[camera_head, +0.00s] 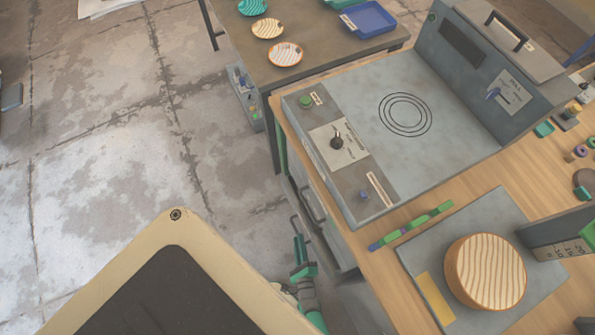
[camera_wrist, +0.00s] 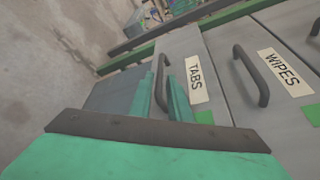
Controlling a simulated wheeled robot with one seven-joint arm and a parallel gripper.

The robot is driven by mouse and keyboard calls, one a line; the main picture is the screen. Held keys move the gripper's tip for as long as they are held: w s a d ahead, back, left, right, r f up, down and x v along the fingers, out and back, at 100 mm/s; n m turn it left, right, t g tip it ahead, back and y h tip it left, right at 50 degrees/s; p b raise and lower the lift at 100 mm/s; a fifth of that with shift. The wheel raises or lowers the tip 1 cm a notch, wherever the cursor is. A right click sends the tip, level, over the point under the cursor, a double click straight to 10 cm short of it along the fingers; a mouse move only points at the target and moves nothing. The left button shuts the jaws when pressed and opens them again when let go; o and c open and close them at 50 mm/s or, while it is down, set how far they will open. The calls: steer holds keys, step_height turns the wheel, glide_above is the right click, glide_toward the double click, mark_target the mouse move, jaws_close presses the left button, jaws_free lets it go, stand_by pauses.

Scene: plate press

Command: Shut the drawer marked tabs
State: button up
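The drawer marked TABS (camera_wrist: 208,105) shows its grey front in the wrist view, with a white label (camera_wrist: 195,78) and a dark bar handle (camera_wrist: 161,82). My gripper (camera_wrist: 162,92) has its green fingers on either side of this handle, close to it. I cannot tell whether they press on it. In the head view my gripper (camera_head: 301,252) is low beside the workbench, at the grey drawer fronts under it. How far the drawer stands out is hard to tell, as the bench and gripper hide part of it.
The drawer marked WIPES (camera_wrist: 280,75) with its own handle (camera_wrist: 251,76) is directly right of TABS. Above the drawers, the wooden bench (camera_head: 385,275) carries a grey press (camera_head: 440,95) and a round wooden piece (camera_head: 485,270). Bare floor (camera_head: 110,140) lies to the left.

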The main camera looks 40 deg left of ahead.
steer(key=shift+x, duration=2.15)
